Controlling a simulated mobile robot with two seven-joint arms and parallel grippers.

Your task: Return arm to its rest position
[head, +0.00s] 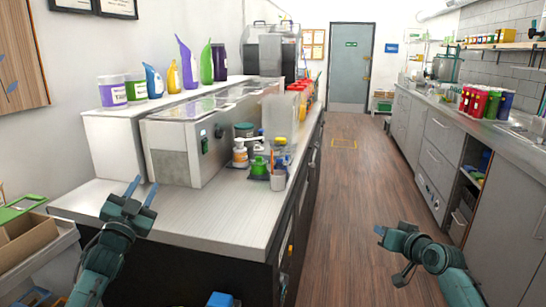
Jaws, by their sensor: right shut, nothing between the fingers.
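My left gripper (143,188) is at the left, over the near left end of the white counter. Its two blue fingers stand apart, with nothing seen between them. My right gripper (380,234) is at the lower right, in front of the wooden floor of the aisle. It is shut and empty, pointing left, and its forearm comes in from the bottom right. Both grippers appear clear of any object.
The counter (205,220) has a bare near part. A metal-sided machine (180,160) stands on it, with bottles (240,155) and a utensil cup (278,180) beside it. A cardboard box (25,240) is at the left. The aisle floor (350,190) is clear.

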